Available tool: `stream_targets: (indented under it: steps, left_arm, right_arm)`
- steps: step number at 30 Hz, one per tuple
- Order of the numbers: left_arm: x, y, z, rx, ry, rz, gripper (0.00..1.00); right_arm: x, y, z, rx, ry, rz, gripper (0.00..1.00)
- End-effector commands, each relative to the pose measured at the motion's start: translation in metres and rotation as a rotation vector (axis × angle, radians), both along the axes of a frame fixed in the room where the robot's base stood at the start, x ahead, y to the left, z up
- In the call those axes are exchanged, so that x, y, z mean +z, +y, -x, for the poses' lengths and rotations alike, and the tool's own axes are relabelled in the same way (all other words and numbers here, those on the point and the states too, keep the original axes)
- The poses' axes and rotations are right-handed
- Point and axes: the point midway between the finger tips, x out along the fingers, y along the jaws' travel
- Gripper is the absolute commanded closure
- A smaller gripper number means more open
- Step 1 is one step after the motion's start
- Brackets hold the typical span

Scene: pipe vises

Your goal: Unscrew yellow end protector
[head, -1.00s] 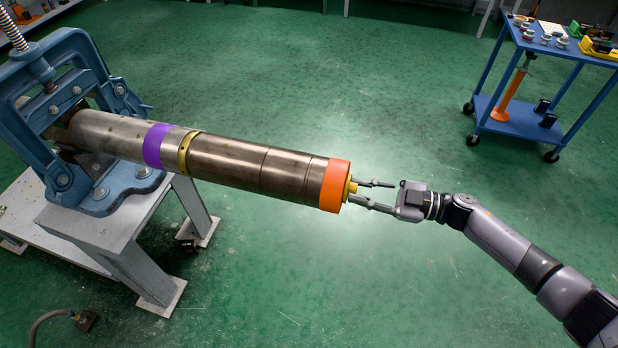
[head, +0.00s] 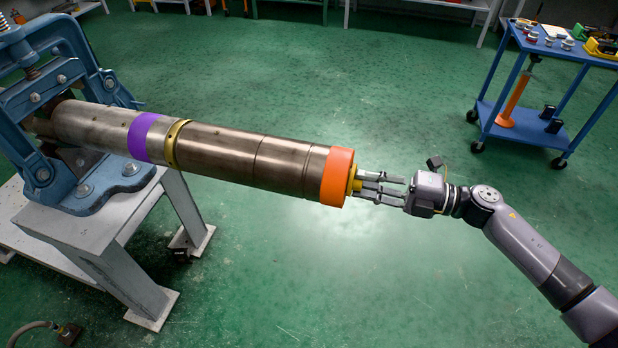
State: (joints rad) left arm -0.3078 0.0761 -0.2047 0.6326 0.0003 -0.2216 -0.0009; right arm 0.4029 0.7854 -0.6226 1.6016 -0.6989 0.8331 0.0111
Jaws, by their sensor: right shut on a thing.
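The yellow end protector (head: 353,180) sits at the right end of the steel pipe (head: 240,158), just beyond an orange band (head: 337,177). Only its outer rim and a small knob-like part show. My right gripper (head: 361,187) comes in from the right and is shut on the yellow end protector, its fingers pointing left along the pipe. The fingertips partly hide the protector. My left gripper is not in the view.
A blue pipe vise (head: 75,185) on a grey stand (head: 110,240) holds the pipe's left part. The pipe carries a purple band (head: 144,136) and a brass ring (head: 173,144). A blue cart (head: 520,128) stands at the upper right. The green floor between is clear.

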Motion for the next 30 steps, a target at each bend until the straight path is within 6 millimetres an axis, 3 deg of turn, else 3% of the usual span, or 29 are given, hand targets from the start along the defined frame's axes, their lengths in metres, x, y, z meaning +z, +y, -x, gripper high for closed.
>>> stream_targets:
  steps: [3, 17, 23, 27, 30]
  left_arm:
    - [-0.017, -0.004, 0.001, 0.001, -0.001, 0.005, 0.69]
    - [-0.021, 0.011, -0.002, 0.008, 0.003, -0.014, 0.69]
    - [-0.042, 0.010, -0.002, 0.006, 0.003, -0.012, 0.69]
    - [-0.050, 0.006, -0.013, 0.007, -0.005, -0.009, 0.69]
    - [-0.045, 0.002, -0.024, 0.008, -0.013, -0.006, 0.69]
  right_arm:
    - [-0.003, 0.000, 0.000, 0.000, -0.088, 0.021, 1.00]
    - [0.000, 0.000, -0.001, -0.001, -0.145, 0.038, 1.00]
    - [-0.004, -0.001, -0.001, -0.002, -0.264, 0.071, 1.00]
    - [-0.004, -0.001, -0.001, -0.002, -0.358, 0.098, 1.00]
    - [0.000, -0.001, -0.001, -0.003, -0.380, 0.105, 1.00]
